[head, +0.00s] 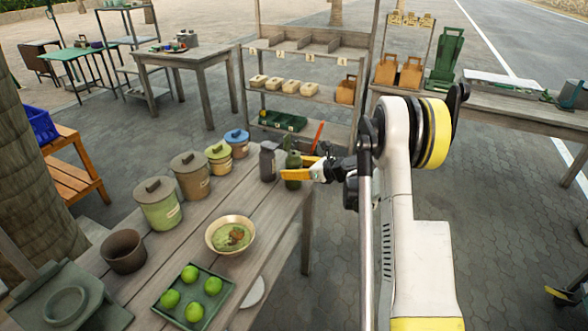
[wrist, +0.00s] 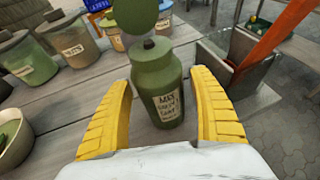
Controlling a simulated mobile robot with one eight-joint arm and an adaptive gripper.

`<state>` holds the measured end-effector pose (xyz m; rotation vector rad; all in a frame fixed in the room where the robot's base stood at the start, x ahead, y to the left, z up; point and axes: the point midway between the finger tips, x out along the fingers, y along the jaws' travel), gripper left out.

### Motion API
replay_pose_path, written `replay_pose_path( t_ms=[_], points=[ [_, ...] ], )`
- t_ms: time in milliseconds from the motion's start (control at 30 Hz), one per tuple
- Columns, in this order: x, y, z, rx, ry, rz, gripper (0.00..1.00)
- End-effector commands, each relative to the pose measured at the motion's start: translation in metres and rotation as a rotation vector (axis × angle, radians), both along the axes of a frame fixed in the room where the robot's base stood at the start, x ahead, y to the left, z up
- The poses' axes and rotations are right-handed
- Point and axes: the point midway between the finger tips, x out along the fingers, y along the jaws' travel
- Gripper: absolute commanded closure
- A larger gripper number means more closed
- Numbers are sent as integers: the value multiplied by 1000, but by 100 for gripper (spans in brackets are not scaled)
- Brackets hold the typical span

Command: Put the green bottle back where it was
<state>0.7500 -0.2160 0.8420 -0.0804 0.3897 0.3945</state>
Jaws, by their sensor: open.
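The green bottle (head: 292,170) stands upright near the far right end of the wooden table. In the wrist view, the bottle (wrist: 157,85) has a dark cap and a pale label facing me. My gripper (head: 305,168) reaches it from the right with its yellow fingers. In the wrist view, the open fingers (wrist: 162,110) lie on either side of the bottle, with a visible gap on each side. The bottle's base appears to rest on the table.
A dark grey container (head: 268,162) stands just left of the bottle. Several lidded canisters (head: 190,174) line the table's back. A bowl of green food (head: 231,235) and a green tray (head: 222,302) of limes are nearer. A shelf rack (head: 300,97) stands behind.

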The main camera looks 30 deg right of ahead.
Motion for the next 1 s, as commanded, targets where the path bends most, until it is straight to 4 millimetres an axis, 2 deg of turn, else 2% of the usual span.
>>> replay_pose_path(
  t_ms=[167, 500, 667, 767, 867, 1000],
  points=[
    [-23, -11, 14, 1, 0, -4, 29],
    [-85, -37, 41, 0, 0, -2, 29],
    [-99, -41, 46, -3, 1, 1, 29],
    [-102, -32, 56, -52, 1, 29, 29],
    [-104, -5, 76, -193, 0, 107, 29],
    [-121, 54, 117, -519, -15, 308, 29]
  ],
)
